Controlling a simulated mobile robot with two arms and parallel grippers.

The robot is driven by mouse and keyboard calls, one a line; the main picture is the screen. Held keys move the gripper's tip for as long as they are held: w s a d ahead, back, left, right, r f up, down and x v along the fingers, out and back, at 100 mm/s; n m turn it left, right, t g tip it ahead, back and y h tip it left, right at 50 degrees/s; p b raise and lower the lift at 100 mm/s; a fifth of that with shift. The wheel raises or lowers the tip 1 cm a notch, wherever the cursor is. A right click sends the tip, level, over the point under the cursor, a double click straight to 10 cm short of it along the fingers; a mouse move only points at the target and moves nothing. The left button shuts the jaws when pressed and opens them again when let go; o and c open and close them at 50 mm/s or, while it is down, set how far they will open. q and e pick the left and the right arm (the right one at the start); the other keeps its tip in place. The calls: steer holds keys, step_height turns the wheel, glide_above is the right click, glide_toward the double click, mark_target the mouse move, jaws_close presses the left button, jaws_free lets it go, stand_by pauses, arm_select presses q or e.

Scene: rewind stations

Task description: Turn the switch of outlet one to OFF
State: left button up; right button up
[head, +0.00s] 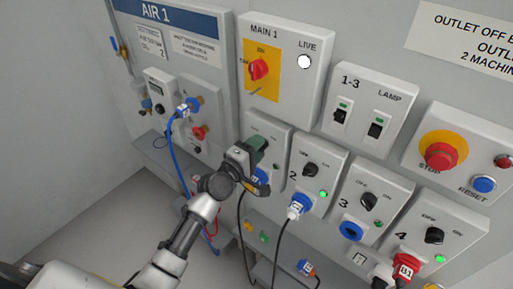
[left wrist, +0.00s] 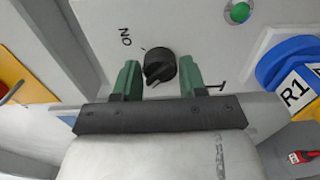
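The outlet one box (head: 277,127) is on the wall panel under the MAIN 1 box. My left gripper (head: 256,150) is in front of it and hides its switch in the head view. In the left wrist view, the black round switch (left wrist: 160,66) shows with an ON label beside it. My open left gripper (left wrist: 161,80) has one green finger on each side of the switch, with a gap on both sides. My right gripper is not in view.
The outlet two box (head: 315,165) with its blue plug (head: 299,204) is close to the right of my gripper. The MAIN 1 box (head: 288,84) with a red switch (head: 259,69) is above. Cables hang below. Open floor (head: 130,215) is at the lower left.

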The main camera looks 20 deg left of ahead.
arm_select(q)
steer(key=o, duration=0.3)
steer(key=shift+o, duration=0.2)
steer(key=b+v, duration=0.2)
steer(key=v, duration=0.8)
steer(key=shift+s, duration=0.35)
steer(key=shift+a, duration=0.15)
